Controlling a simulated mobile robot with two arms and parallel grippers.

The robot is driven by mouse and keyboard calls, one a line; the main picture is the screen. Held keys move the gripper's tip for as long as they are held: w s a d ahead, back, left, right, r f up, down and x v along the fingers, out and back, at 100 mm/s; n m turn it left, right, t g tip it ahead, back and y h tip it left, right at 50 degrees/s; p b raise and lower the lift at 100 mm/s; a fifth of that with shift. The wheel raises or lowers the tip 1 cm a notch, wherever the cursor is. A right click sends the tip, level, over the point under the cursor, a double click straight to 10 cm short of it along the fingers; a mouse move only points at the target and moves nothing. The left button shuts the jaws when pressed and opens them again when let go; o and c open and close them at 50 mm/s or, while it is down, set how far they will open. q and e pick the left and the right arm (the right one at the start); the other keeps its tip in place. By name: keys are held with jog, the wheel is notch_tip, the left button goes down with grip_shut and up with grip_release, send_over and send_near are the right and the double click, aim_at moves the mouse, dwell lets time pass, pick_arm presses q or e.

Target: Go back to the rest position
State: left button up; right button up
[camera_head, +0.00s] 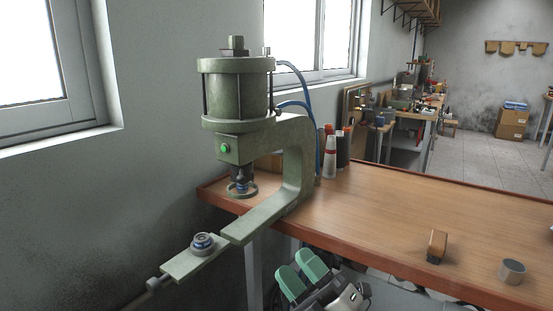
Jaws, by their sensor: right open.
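My right gripper (300,272) is low in the middle of the head view, in front of the table's front edge and below the tabletop. Its two green fingers stand apart with nothing between them. The green pneumatic press (236,95) stands at the table's left end, up and to the left of the gripper and apart from it. A green button (223,148) shows on the press. My left gripper is not in view.
The wooden table (400,210) reaches to the right. A small brown block (437,246) and a grey cylinder (512,271) lie near its front edge. A slide plate (185,262) with a round part (203,243) juts out from the press. Bottles (330,158) stand behind.

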jog(key=s+d+f+m+g+h, duration=0.1)
jog(key=s+d+f+m+h, duration=0.1)
jog(key=d+f+m+h, duration=0.65)
jog(key=s+d+f+m+g+h, duration=0.2)
jog(key=d+f+m+h, duration=0.3)
jog(key=f+m+h, duration=0.5)
jog(key=s+d+f+m+g+y, duration=0.1)
jog(key=s+d+f+g, duration=0.1)
jog(key=s+f+g, duration=0.55)
jog(key=s+d+f+m+g, duration=0.25)
jog(key=s+f, duration=0.25)
jog(key=s, duration=0.6)
notch_tip(320, 180, down, 26)
jog(key=g, duration=0.2)
jog(key=s+f+n, duration=0.1)
jog(key=s+f, duration=0.8)
jog(key=f, duration=0.2)
pick_arm(q)
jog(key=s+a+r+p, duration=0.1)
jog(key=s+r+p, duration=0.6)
jog(key=p, duration=0.5)
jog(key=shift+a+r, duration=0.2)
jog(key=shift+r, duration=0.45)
pick_arm(e)
jog(key=s+d+r+g, duration=0.1)
jog(key=s+d+r, duration=0.1)
jog(key=s+r, duration=0.5)
jog(key=shift+s+r, duration=0.25)
jog(key=shift+r, duration=0.1)
